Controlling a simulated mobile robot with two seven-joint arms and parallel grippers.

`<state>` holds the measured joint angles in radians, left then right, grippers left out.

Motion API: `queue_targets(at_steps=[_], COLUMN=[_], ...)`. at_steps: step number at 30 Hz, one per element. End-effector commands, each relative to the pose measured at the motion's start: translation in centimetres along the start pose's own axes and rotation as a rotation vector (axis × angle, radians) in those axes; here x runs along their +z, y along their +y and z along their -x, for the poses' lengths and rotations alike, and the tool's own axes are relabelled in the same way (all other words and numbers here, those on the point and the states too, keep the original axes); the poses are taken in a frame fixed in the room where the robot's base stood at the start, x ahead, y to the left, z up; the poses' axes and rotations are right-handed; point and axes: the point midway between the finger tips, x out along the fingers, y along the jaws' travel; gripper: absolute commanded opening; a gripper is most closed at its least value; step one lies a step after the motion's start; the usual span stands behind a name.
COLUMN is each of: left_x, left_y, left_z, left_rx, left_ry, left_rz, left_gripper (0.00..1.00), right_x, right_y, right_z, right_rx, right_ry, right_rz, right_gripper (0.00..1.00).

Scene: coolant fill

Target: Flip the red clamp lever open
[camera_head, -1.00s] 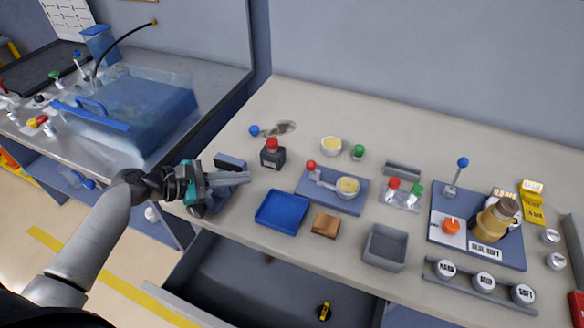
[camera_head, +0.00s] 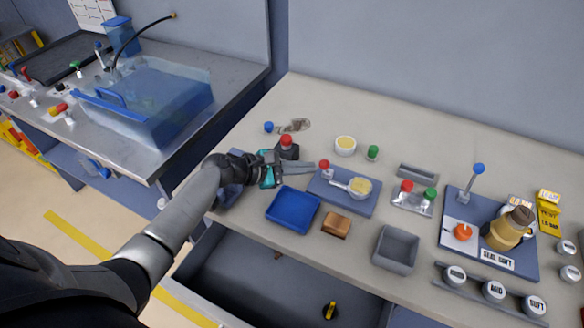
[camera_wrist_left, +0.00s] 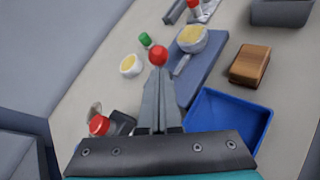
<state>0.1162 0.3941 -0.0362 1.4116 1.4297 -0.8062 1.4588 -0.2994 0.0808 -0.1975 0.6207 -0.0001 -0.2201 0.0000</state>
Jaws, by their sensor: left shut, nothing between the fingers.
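The red ball knob of the clamp lever (camera_head: 324,164) stands at the left end of a blue-grey plate (camera_head: 365,205). In the left wrist view the red knob (camera_wrist_left: 158,55) shows just beyond my fingertips. My left gripper (camera_head: 311,167) is shut and empty, its tips pointing at the knob. I cannot tell whether they touch it. A round cup with yellow contents (camera_head: 360,187) and a handle-like bar sits on the same plate. The lower part of the lever is hidden behind my fingers in the wrist view. My right gripper is not in view.
A black block with a red knob (camera_head: 286,141) stands close behind my left gripper. A blue tray (camera_head: 274,219) and a brown block (camera_head: 336,226) lie in front. A yellow-filled bowl (camera_head: 345,145) and a green knob (camera_head: 373,152) stand behind the plate. An open drawer lies below the front edge.

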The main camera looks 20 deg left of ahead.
Motion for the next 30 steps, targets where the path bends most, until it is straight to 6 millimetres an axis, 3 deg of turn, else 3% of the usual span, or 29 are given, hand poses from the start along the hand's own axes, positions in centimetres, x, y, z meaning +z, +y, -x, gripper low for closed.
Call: queue_targets(at_steps=[13,30], left_x=[0.2,0.7], left_y=[0.0,0.8], left_z=[-0.1,-0.3], left_rx=[-0.002,-0.045], left_ry=[0.002,0.045], left_rz=[0.001,0.045], left_gripper=[0.00,0.00], right_x=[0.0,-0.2], right_y=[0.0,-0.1], right_z=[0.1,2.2], right_rx=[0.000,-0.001], right_ry=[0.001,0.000], right_rz=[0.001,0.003], right_gripper=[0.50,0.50])
